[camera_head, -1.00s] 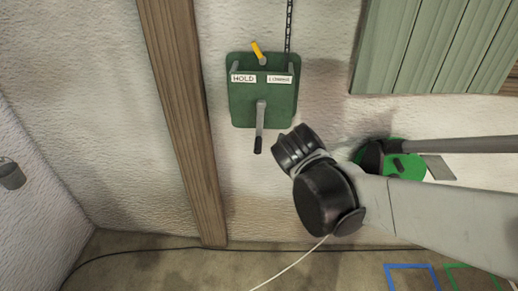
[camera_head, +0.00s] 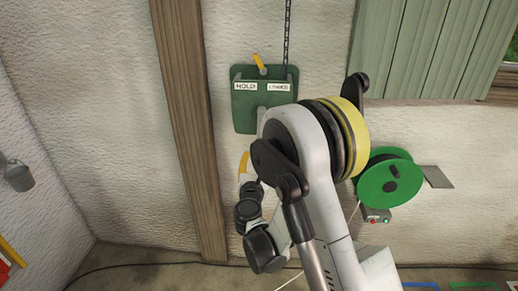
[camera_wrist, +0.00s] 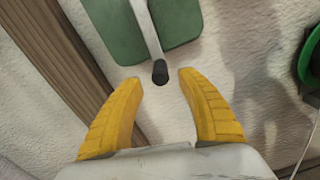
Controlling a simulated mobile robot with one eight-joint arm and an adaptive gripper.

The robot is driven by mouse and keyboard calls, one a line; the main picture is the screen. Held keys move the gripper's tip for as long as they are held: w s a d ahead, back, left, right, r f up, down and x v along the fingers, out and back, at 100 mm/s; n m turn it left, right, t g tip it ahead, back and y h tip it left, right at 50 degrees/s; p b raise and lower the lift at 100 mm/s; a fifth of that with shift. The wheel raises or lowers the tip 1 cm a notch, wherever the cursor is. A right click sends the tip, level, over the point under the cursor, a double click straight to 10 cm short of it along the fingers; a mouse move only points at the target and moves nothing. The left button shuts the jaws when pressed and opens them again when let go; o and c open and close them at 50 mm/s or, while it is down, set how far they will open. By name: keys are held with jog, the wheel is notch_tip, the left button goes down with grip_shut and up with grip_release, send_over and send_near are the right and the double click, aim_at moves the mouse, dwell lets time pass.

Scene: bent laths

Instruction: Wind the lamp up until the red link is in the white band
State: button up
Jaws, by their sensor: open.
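A green winch box (camera_head: 246,112) is fixed to the white wall, with a HOLD label (camera_head: 245,86) and a second label (camera_head: 278,87) at its right. A yellow lever (camera_head: 259,61) sticks up at its top, leaning left. A dark chain (camera_head: 289,30) runs up the wall from the box. The crank (camera_wrist: 147,28) hangs down from the box, its black grip end (camera_wrist: 160,72) showing in the wrist view. My gripper (camera_wrist: 161,78) is open, with its yellow fingers on either side of the grip's end in the picture; contact is not clear. The lamp, red link and white band are not visible.
A brown wooden post (camera_head: 187,130) stands just left of the box. A green reel (camera_head: 385,180) is on the wall to the right, below green shutters (camera_head: 421,50). A grey bucket (camera_head: 18,176) hangs at the left.

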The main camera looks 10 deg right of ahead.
jog(key=b+x, duration=0.2)
jog(key=x, duration=0.6)
jog(key=shift+w+d, duration=0.1)
jog(key=shift+w, duration=0.15)
jog(key=shift+c, duration=0.5)
grip_shut()
